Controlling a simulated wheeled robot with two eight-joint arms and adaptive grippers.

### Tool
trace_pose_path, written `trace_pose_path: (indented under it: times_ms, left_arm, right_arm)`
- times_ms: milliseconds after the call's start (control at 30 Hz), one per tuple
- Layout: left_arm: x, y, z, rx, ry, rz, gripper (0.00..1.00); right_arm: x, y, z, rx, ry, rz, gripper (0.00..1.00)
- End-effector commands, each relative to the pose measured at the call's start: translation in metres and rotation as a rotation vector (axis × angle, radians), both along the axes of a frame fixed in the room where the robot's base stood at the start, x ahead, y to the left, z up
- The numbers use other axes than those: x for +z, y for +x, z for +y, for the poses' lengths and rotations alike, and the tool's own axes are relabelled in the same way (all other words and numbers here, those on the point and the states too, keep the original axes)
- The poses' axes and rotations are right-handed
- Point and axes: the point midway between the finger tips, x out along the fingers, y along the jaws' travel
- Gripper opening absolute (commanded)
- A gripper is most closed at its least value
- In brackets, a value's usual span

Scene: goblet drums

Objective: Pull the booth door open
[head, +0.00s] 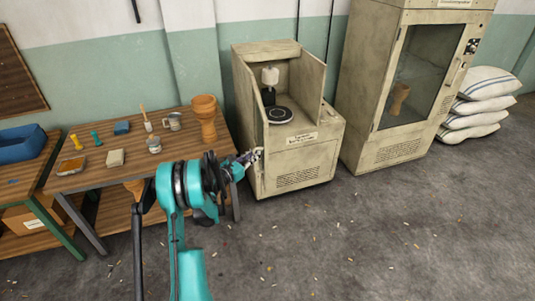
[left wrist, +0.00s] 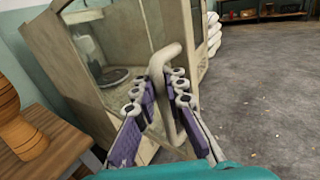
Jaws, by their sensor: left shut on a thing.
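The booth (head: 295,165) is a worn beige cabinet with a round dark turntable (head: 279,115) inside; it also shows in the left wrist view (left wrist: 125,35). The handle's attachment is partly hidden by the fingers. I cannot tell clearly how far the door stands open. My right gripper is not in view.
A wooden table (head: 85,182) left of the booth holds a goblet drum body (head: 205,118), cups and small tools. A tall glass-fronted cabinet (head: 364,140) and stacked white sacks (head: 472,119) stand to the right. The concrete floor (head: 370,235) in front is clear apart from small scraps.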

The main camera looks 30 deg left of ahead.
Motion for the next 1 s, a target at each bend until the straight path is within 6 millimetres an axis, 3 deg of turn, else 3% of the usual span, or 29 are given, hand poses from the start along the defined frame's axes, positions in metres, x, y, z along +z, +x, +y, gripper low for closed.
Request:
trace_pose_path:
  times_ms: [200, 567, 600, 700, 1000]
  left_arm:
    - [-0.0008, -0.0081, 0.0104, -0.003, 0.000, 0.001, 0.00]
    - [-0.0013, -0.0090, 0.0112, -0.004, 0.000, 0.002, 0.00]
    - [-0.0014, -0.0091, 0.0111, -0.005, 0.000, 0.002, 0.12]
    - [-0.0012, -0.0089, 0.0112, -0.004, 0.000, 0.002, 0.32]
    - [-0.0008, -0.0100, 0.0125, -0.002, 0.000, 0.001, 0.32]
  right_arm:
    - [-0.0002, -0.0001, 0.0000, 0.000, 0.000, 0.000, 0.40]
    - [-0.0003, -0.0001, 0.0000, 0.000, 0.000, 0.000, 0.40]
    - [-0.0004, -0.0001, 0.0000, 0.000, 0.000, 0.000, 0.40]
    - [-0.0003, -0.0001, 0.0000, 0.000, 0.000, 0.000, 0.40]
    - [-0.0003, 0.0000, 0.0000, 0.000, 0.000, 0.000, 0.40]
